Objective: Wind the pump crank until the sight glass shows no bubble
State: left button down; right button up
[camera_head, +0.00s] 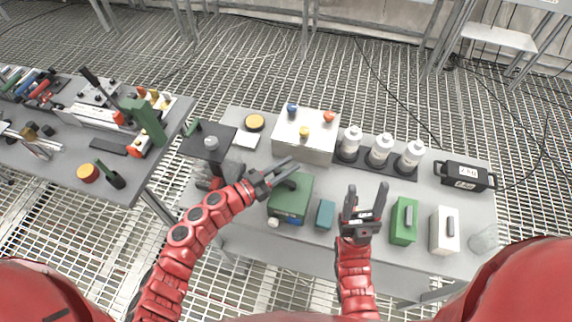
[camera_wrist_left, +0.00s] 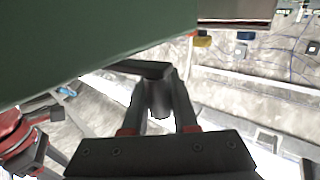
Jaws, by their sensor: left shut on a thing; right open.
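The green pump box (camera_head: 290,203) stands on the grey bench near its front edge. My left gripper (camera_head: 283,172) reaches its upper left side from the left. In the left wrist view my left fingers (camera_wrist_left: 160,110) are shut on a dark crank handle (camera_wrist_left: 158,92), and a dark crank arm (camera_wrist_left: 140,67) runs beside the green box wall (camera_wrist_left: 90,45). A small white round part (camera_head: 273,222) and a blue spot (camera_head: 294,221) sit at the box's front. I cannot tell which is the sight glass, or see a bubble. My right gripper (camera_head: 366,194) is open and empty.
Around the pump stand a teal block (camera_head: 325,215), a green case (camera_head: 404,222), a white case (camera_head: 444,231) and a glass jar (camera_head: 484,240). Behind are a cream box (camera_head: 305,137) with coloured knobs and white bottles (camera_head: 381,150). A tool-covered table (camera_head: 60,165) stands left, across a gap.

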pick_arm(q)
jog(key=c, duration=0.7)
grip_release()
jog(key=b+v, duration=0.3)
jog(key=v, duration=1.4)
jog(key=shift+s+a, duration=0.15)
jog(key=shift+a, duration=0.05)
